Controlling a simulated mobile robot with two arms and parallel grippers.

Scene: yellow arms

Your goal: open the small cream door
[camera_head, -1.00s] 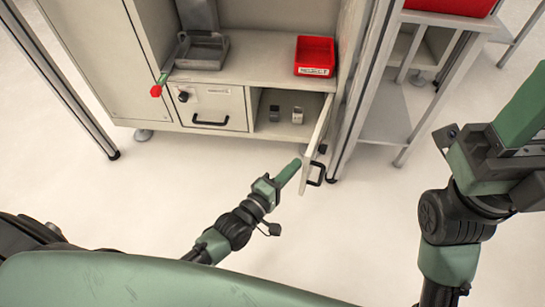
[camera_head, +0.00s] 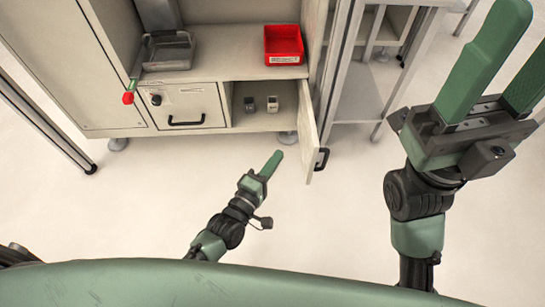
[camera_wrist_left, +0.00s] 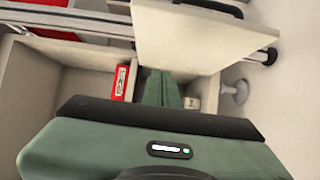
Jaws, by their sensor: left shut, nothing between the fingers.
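The small cream door (camera_head: 308,130) stands swung out from the right side of the lower compartment (camera_head: 265,105), with its black handle (camera_head: 322,158) on the outer face. My left gripper (camera_head: 272,163) is shut and empty, in front of the open compartment, left of the door's inner face with a gap between them. In the left wrist view its fingers (camera_wrist_left: 160,88) are together, and the door panel (camera_wrist_left: 200,35) shows beyond them. My right gripper (camera_head: 522,40) is open and empty, far to the right, with its fingers apart.
Two small blocks, one dark (camera_head: 250,104) and one pale (camera_head: 273,104), sit inside the compartment. A closed drawer (camera_head: 190,103) is at its left. A red bin (camera_head: 284,45) and grey tray (camera_head: 168,52) stand on the shelf above. The floor in front is clear.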

